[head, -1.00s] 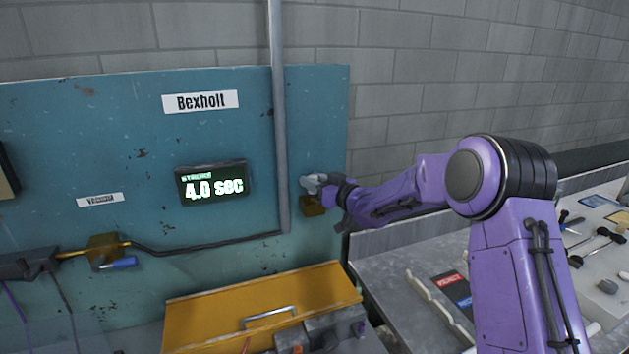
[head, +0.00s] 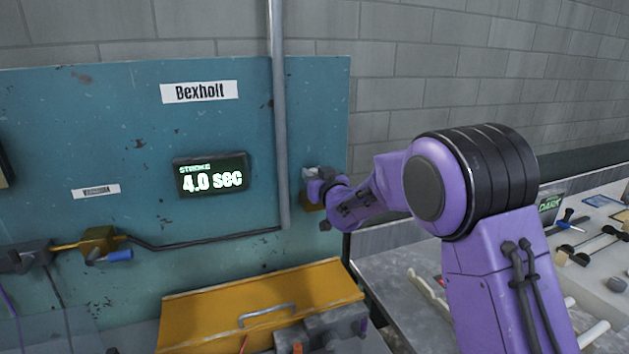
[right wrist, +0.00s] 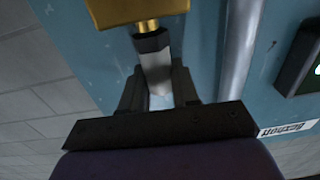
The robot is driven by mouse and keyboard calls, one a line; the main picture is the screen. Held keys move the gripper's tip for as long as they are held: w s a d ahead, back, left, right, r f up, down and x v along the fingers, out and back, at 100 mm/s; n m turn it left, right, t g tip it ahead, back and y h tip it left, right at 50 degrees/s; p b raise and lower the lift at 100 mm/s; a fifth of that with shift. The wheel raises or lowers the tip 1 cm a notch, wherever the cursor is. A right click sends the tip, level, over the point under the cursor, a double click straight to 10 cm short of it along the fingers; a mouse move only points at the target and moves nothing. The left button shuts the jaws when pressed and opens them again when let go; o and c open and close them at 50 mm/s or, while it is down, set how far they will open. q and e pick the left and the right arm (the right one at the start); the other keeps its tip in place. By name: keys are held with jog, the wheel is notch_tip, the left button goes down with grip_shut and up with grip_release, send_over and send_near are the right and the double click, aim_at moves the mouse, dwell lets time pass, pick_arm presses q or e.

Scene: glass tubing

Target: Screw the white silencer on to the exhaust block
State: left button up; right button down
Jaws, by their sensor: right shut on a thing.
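The exhaust block (head: 311,203) is a small brass-coloured block on the right part of the teal panel, partly hidden by my right gripper (head: 318,182). In the right wrist view the block (right wrist: 135,9) has a short brass stub (right wrist: 147,26) facing my gripper. The silencer (right wrist: 155,70), pale with a dark hexagonal collar, sits between the two fingers of my right gripper (right wrist: 157,84), which is shut on it. The collar lines up with the stub and appears to touch it. Thread engagement cannot be seen. My left gripper is not in view.
A grey vertical pipe (head: 278,120) runs close left of the block, beside the stroke display (head: 212,175). A yellow box (head: 225,310) with a handle stands below. A bench (head: 395,260) with tools lies at the right.

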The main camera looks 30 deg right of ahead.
jog(key=shift+a+m+h, duration=0.15)
jog(key=shift+m+h, duration=0.25)
jog(key=shift+h, duration=0.3)
jog(key=shift+r+m+g+h+p, duration=0.1)
jog(key=shift+m+g+h+p, duration=0.2)
jog(key=shift+m+h+p, duration=0.15)
jog(key=shift+m+h, duration=0.25)
jog(key=shift+h, duration=0.2)
jog(key=shift+g+h, duration=0.3)
jog(key=c, duration=0.8)
grip_release()
jog(key=shift+d, duration=0.25)
